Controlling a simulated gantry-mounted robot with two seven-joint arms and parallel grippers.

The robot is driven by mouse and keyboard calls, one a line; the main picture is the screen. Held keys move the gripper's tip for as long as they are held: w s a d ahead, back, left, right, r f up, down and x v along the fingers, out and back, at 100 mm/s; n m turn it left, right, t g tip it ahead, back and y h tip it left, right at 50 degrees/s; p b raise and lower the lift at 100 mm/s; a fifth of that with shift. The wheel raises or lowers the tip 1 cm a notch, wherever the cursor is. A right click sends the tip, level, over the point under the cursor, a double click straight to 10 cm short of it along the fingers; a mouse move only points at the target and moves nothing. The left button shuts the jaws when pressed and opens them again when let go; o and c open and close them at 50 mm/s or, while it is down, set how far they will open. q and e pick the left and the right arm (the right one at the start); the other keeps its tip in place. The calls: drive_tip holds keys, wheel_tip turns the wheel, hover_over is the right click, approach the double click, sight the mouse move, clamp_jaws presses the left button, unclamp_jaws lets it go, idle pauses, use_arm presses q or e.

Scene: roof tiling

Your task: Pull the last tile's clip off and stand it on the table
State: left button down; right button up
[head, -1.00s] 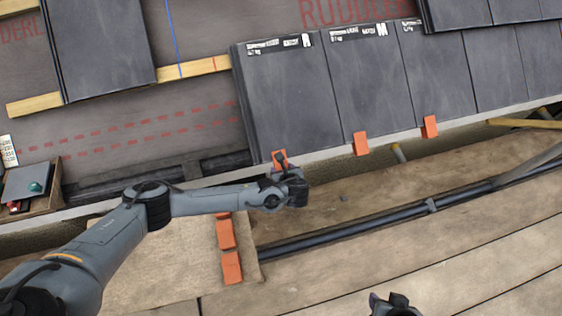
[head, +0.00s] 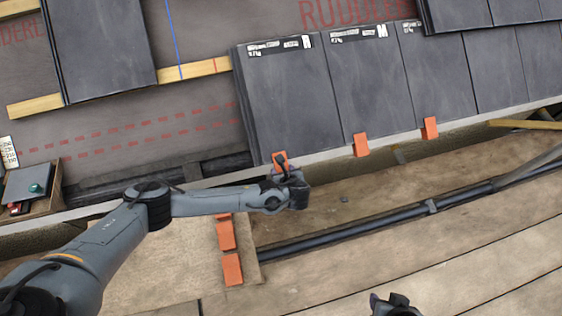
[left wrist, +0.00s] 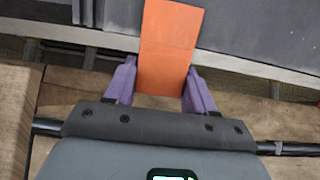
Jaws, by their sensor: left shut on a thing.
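The last tile (head: 288,105) is a dark grey slab at the left end of the laid row. Its orange clip (head: 280,158) sits at the tile's lower edge, partly hidden by my left gripper (head: 284,170). In the left wrist view the orange clip (left wrist: 168,48) stands between the two purple fingers of my left gripper (left wrist: 160,92), which is shut on it. The clip's upper end overlaps the tile's edge in that view; I cannot tell if it still touches the tile. My right gripper (head: 396,304) shows only as a dark tip at the bottom edge.
Orange clips (head: 227,236) stand on the wooden table (head: 160,265) below my left arm. Two more clips (head: 361,144) hold tiles to the right. A dark pipe (head: 350,227) runs along the boards. A box (head: 32,188) with small items is at far left.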

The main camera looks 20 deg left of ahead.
use_arm(q)
drive_tip(key=shift+s+d+f, duration=0.4)
drive_tip(key=shift+f, duration=0.05)
drive_tip(key=s+d+f, duration=0.1)
drive_tip(key=s+d, duration=0.1)
drive_tip(key=shift+s+f, duration=0.35)
drive_tip(key=shift+f, duration=0.05)
use_arm(e)
drive_tip(key=shift+s+d+r, duration=0.15)
drive_tip(key=shift+s+r, duration=0.05)
use_arm(q)
drive_tip(key=shift+s+d+f, duration=0.1)
drive_tip(key=shift+s+d, duration=0.05)
drive_tip(key=shift+s+d+f, duration=0.2)
drive_tip(key=shift+s+d, duration=0.05)
idle(0.3)
drive_tip(key=shift+r+p, duration=0.1)
drive_tip(key=shift+p, duration=0.25)
use_arm(e)
drive_tip(key=shift+r, duration=0.15)
